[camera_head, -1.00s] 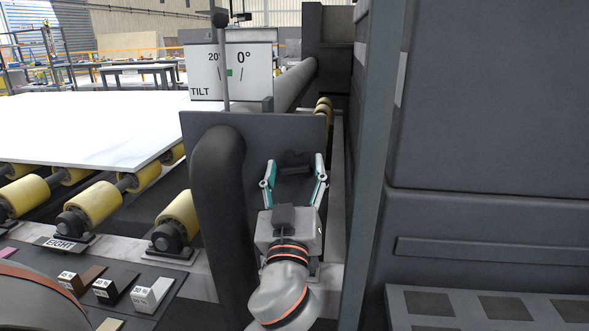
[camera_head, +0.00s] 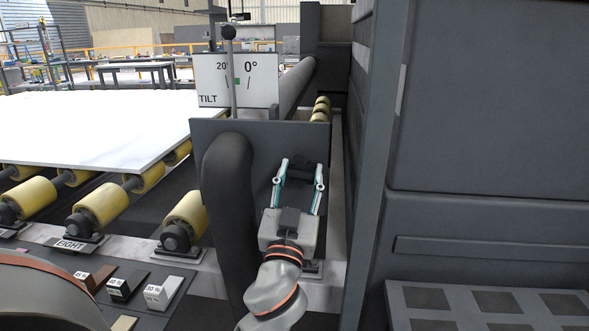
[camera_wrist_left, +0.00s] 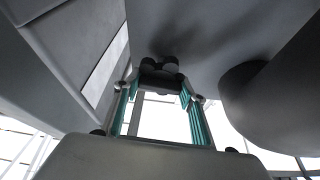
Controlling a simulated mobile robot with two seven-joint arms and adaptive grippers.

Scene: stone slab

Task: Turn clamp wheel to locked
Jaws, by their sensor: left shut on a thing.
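The clamp wheel is a small dark lobed knob (camera_head: 300,171) on the front of the dark upright panel (camera_head: 262,142). It is partly hidden by my fingers and blends into the panel. My left gripper (camera_head: 301,176), with teal fingers, comes from below and is shut on the knob, one finger at each side. In the left wrist view the dark knob (camera_wrist_left: 160,76) sits between the fingertips of the left gripper (camera_wrist_left: 157,88). I cannot read a locked mark on it. My right gripper is out of view.
A thick black pipe (camera_head: 228,210) stands just left of my left gripper. A tilt gauge (camera_head: 238,80) with a lever (camera_head: 230,60) rises behind the panel. A white slab (camera_head: 90,128) lies on yellow rollers at left. A tall grey machine housing (camera_head: 480,120) closes off the right.

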